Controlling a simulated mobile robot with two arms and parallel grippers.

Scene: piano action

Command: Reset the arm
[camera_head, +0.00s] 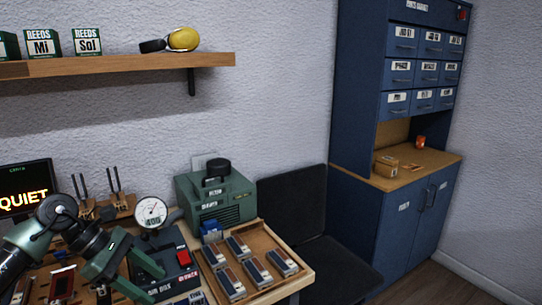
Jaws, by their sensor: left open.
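My left arm (85,235) comes in from the left over the workbench. My left gripper (158,285) has two green fingers spread apart, with nothing seen between them. It is in front of or above the left part of a dark box (178,262) with a red switch and a round dial gauge (151,213). I cannot tell whether the fingers touch the box. My right gripper is not in view.
A wooden tray (262,236) with several small reed blocks lies right of the box. A green machine (216,196) stands behind. A screen (25,188) reads QUIET. A shelf (120,65) hangs above. A dark chair (295,205) and blue cabinet (355,110) are at right.

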